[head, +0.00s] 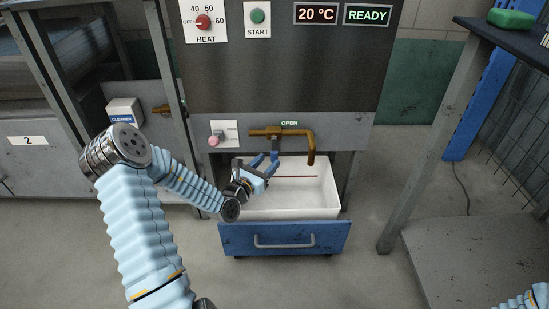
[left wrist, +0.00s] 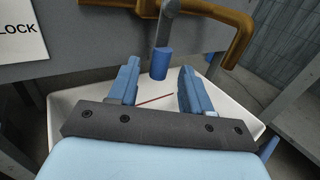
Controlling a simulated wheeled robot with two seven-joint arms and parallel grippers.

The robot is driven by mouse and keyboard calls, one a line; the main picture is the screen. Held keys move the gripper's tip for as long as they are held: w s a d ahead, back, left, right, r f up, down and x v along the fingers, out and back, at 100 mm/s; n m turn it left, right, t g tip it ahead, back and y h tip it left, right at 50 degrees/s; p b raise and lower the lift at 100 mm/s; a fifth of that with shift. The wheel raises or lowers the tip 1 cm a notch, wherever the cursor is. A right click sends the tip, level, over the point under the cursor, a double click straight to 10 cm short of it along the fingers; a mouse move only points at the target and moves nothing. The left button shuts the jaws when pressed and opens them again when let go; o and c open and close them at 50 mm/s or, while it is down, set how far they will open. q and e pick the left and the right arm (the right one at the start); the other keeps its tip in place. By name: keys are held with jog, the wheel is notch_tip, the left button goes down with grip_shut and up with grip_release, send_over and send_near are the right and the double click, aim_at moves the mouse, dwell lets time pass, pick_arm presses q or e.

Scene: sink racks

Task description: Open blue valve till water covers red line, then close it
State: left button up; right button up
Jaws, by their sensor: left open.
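The valve lever hangs straight down from the brass tap, with a blue grip (left wrist: 160,63) at its end in the left wrist view. The tap (head: 311,150) ends in a spout over a white basin (head: 320,196). The red line (head: 296,177) runs along the basin's inner back wall and also shows in the left wrist view (left wrist: 155,99). I see no water stream, and the line looks uncovered. My left gripper (head: 265,163) is open just in front of the blue grip, which appears between the fingertips (left wrist: 157,78) but apart from them. My right gripper is out of view.
The basin sits in a pulled-out blue drawer (head: 240,239). Above are an OPEN label (head: 289,123), a pink knob (head: 213,141), a heat dial (head: 203,22), a green START button (head: 257,16) and a READY display (head: 367,15). A metal table leg (head: 415,150) stands right.

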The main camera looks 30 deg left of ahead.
aim_at(272, 158)
pick_arm(q)
jog(key=shift+w+d+b, duration=0.1)
jog(key=shift+w+b, duration=0.2)
jog(key=shift+w, duration=2.1)
jog(key=shift+c, duration=0.5)
grip_shut()
